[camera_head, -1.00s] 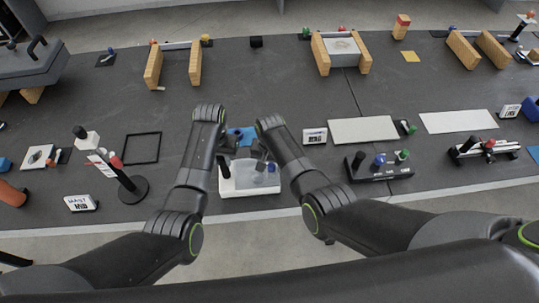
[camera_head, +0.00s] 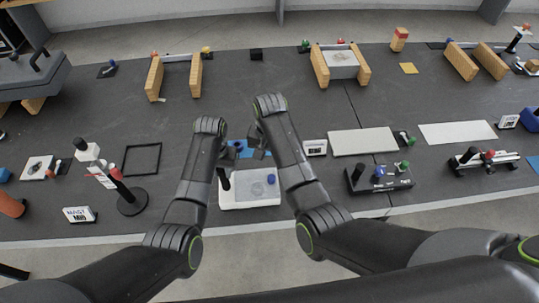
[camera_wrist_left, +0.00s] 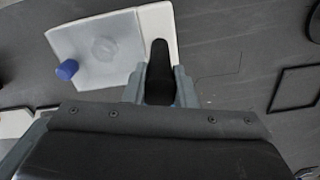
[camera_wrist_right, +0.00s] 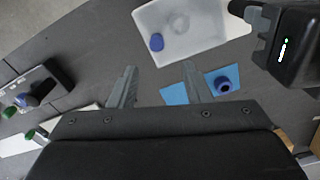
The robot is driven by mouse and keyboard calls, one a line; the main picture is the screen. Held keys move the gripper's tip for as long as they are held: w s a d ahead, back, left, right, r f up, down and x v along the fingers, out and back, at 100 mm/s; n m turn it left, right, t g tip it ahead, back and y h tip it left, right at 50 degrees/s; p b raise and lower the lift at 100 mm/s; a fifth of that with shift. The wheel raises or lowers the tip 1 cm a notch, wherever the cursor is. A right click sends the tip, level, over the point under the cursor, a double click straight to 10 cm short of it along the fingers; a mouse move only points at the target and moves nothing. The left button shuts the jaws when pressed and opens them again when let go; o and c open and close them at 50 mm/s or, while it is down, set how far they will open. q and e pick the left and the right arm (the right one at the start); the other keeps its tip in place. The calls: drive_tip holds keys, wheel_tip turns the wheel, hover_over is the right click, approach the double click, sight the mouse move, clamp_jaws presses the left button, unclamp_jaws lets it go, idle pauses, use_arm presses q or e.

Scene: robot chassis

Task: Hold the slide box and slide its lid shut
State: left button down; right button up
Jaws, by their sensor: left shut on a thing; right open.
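The slide box (camera_head: 236,203) is a white box on the table, with a greyish translucent panel (camera_wrist_left: 95,45) on top and a round shape visible in it. A blue knob (camera_head: 271,179) stands at its right side in the head view. A black upright handle (camera_wrist_left: 158,80) stands at its other end. My left gripper (camera_head: 224,160) is shut on this handle. My right gripper (camera_wrist_right: 157,80) is open and empty, beyond the box's far side and apart from the blue knob. The box also shows in the right wrist view (camera_wrist_right: 215,30).
A blue mat (camera_wrist_right: 174,95) with a blue knobbed piece (camera_wrist_right: 222,84) lies just beyond the box, near my right gripper. A black base with coloured knobs (camera_head: 378,181) stands to the right. A round-based stand (camera_head: 133,200) is to the left.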

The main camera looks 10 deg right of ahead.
use_arm(q)
drive_tip(key=shift+s+f, duration=0.1)
drive_tip(key=shift+f, duration=0.05)
drive_tip(key=c, duration=1.5)
unclamp_jaws()
drive_tip(key=o, duration=0.4)
drive_tip(key=shift+w+d, duration=0.1)
drive_tip(key=shift+w, duration=0.1)
